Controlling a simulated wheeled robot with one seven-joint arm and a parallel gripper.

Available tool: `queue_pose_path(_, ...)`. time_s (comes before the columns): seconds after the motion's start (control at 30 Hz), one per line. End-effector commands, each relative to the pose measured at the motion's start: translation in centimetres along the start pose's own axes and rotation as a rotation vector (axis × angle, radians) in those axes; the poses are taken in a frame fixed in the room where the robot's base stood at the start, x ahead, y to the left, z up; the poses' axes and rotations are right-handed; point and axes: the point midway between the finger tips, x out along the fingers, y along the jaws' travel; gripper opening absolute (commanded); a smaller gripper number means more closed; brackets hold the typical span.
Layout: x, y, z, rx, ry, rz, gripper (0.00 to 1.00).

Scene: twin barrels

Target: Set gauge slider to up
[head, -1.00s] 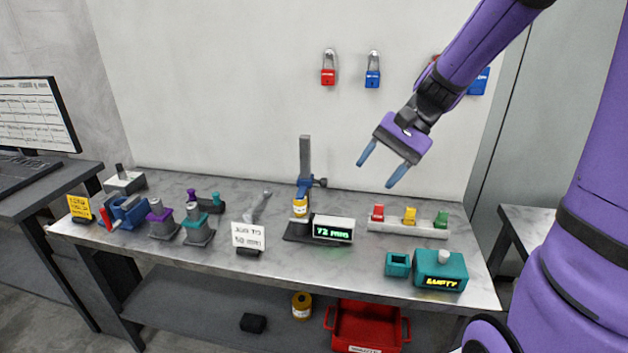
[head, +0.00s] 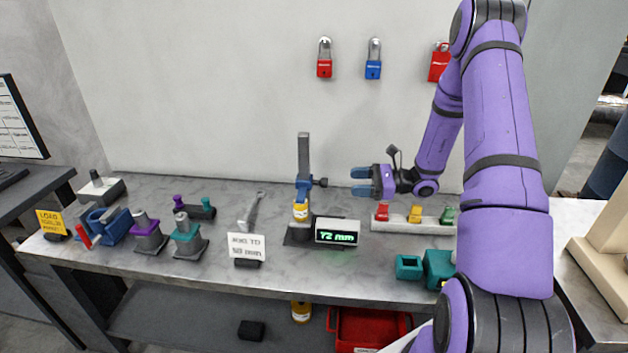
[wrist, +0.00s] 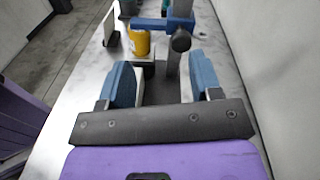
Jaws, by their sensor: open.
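The gauge stands near the back middle of the bench, with an upright grey column (head: 304,153) and a blue slider (head: 305,188) with a dark side knob (head: 321,183). A yellow cylinder (head: 300,211) sits under the slider on the dark base. The display (head: 337,232) reads 72 mm. My gripper (head: 360,182) is open and empty, just right of the knob and pointing left at it. In the wrist view the slider (wrist: 180,20) and round knob (wrist: 180,41) lie ahead, between and beyond the open fingers (wrist: 163,82). I see no contact.
A rail with red, yellow and green blocks (head: 415,214) lies under my wrist. A sign (head: 246,247) stands left of the gauge. Teal boxes (head: 409,267) sit front right. Padlocks (head: 373,60) hang on the wall. The bench front middle is clear.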

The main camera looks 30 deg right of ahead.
Motion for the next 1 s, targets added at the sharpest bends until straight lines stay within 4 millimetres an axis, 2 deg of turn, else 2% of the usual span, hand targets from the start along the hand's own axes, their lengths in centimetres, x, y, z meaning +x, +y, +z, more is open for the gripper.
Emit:
queue_pose_path(0.03,-0.5,-0.2,-1.2,0.024,-0.011,-0.034,0.58)
queue_pose_path(0.13,-1.2,-0.5,-2.6,0.052,-0.027,-0.085,0.58)
queue_pose_path(0.37,-1.1,-0.8,-3.5,0.070,-0.038,-0.119,0.58)
queue_pose_path(0.47,-0.1,-0.9,-3.4,0.069,-0.038,-0.118,0.58)
queue_pose_path(0.8,5.8,-1.6,-3.2,0.069,-0.037,-0.115,0.58)
queue_pose_path(1.0,8.2,-1.9,-3.1,0.069,-0.038,-0.116,0.58)
